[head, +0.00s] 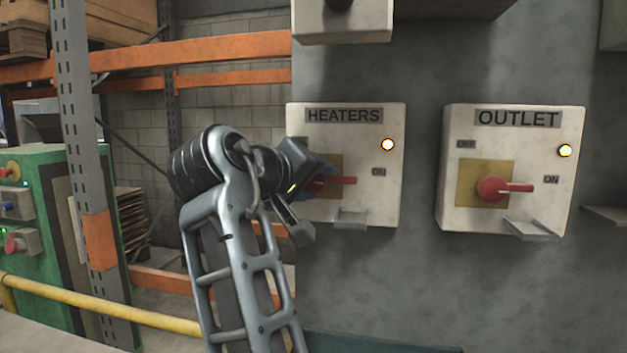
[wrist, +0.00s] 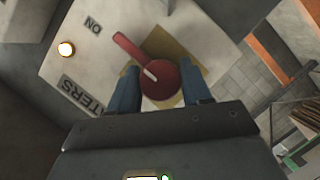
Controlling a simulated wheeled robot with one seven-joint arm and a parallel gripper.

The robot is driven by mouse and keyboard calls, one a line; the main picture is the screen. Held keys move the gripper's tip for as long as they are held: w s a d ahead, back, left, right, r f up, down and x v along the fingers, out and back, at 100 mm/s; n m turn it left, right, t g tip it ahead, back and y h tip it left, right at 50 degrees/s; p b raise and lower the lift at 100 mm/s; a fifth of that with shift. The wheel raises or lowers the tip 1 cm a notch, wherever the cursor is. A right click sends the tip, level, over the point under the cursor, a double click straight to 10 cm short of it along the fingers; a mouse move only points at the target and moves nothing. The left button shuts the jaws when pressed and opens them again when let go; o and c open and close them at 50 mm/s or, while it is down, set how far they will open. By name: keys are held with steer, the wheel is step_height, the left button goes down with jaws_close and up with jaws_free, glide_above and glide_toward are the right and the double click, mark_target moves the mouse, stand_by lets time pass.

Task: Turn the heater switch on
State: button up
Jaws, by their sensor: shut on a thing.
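The white heater switch box (head: 375,205), labelled HEATERS, is on the grey wall in the head view. Its red rotary switch (head: 345,181) has its handle pointing right, toward the ON mark. The lamp (head: 387,145) on the box is lit. My gripper (head: 316,182) is at the switch from the left and hides its round hub and the left part of the box. In the wrist view the blue fingers of my gripper (wrist: 160,76) are shut on the hub of the red switch (wrist: 130,47), one on each side. The handle sticks out beyond them, toward ON.
An OUTLET box (head: 544,205) with its own red switch (head: 495,189), also pointing toward ON, and a lit lamp is on the right. A small ledge (head: 351,218) juts from the heater box. Orange racking (head: 220,48) and a yellow rail (head: 110,312) are on the left.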

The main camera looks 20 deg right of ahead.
steer(key=shift+d+f, duration=0.1)
steer(key=shift+f, duration=0.25)
steer(key=o, duration=0.9)
steer(key=shift+r, duration=0.1)
steer(key=shift+s+a+r, duration=0.15)
steer(key=shift+s+a, duration=0.1)
steer(key=shift+a, duration=0.1)
steer(key=b+v, duration=0.1)
steer(key=v, duration=0.6)
